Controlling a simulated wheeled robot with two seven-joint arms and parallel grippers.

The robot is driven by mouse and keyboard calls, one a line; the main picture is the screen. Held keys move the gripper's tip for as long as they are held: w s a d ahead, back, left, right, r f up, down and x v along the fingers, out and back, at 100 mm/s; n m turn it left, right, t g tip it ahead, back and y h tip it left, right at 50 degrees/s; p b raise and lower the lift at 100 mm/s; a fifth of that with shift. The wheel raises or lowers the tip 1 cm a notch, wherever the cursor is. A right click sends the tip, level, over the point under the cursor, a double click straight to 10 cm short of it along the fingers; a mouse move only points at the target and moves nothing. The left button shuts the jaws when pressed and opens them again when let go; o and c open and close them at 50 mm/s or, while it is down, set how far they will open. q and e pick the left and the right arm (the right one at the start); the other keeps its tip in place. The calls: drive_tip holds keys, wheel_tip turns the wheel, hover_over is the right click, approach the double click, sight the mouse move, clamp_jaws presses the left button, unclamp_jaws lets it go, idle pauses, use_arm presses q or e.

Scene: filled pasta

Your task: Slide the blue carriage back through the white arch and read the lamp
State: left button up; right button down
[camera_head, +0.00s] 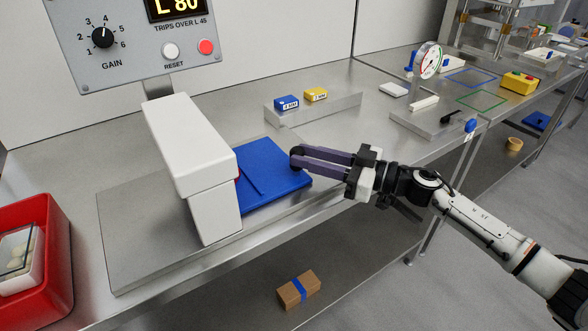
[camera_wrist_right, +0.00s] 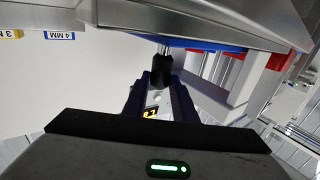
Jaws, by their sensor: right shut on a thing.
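The blue carriage (camera_head: 262,168) is a flat plate on the steel bed, to the right of the white arch (camera_head: 184,145). Its left end is hidden behind or under the arch. My right gripper (camera_head: 298,158) has its purple fingers shut on a dark knob at the carriage's right edge. In the right wrist view the black knob (camera_wrist_right: 162,70) sits between the fingers, with the blue carriage edge (camera_wrist_right: 195,44) beyond. A red round lamp or button (camera_head: 205,46) on the grey panel looks red; I cannot tell if it is lit. My left gripper is not in view.
The grey panel (camera_head: 125,50) shows a yellow "L 80", "TRIPS OVER L 45", a GAIN dial (camera_head: 102,37) and a white RESET button (camera_head: 171,50). A red bin (camera_head: 62,262) stands at left. Blue (camera_head: 286,103) and yellow blocks (camera_head: 316,95) sit behind the carriage.

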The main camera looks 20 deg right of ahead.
drive_tip(key=d, duration=0.3)
drive_tip(key=w+d, duration=0.1)
drive_tip(key=d, duration=0.2)
drive_tip(key=shift+w+d+b, duration=0.15)
drive_tip(key=shift+b, duration=0.2)
drive_tip(key=shift+w+d, duration=0.2)
drive_tip(key=shift+d, duration=0.65)
drive_tip(key=c, duration=1.7)
unclamp_jaws()
drive_tip(key=shift+c, duration=0.2)
drive_tip(key=b+v, duration=0.1)
drive_tip(key=v, duration=0.8)
drive_tip(key=shift+s+d, duration=0.5)
